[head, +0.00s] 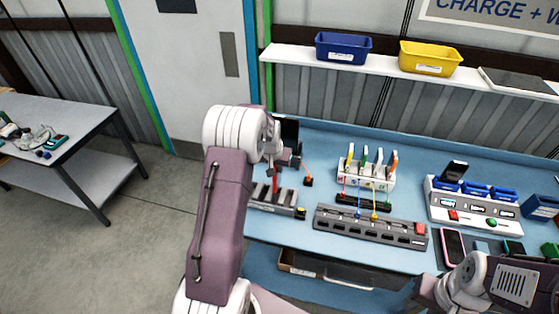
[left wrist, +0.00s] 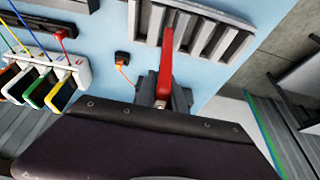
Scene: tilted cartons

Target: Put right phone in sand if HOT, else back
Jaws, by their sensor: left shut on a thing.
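My left gripper (head: 277,172) is over the slotted grey rack (head: 285,204) at the left end of the blue bench. Its jaws are shut on a thin red thing (head: 274,184), seen nearly edge-on; it also shows in the left wrist view (left wrist: 166,65), pointing at the rack (left wrist: 205,38). I cannot tell whether it is a phone in a red case. A dark phone (head: 455,170) stands tilted in a white and blue dock (head: 472,216). A pink-edged phone (head: 453,247) lies on the bench in front. No sand can be made out. My right gripper's fingers are out of view.
A long grey slotted strip (head: 370,229) lies mid-bench, before a white holder (head: 366,176) with coloured cables. Blue (head: 343,47) and yellow (head: 431,58) bins stand on the shelf. An open drawer (head: 325,272) sits below the bench. A cluttered grey table (head: 75,122) is far left.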

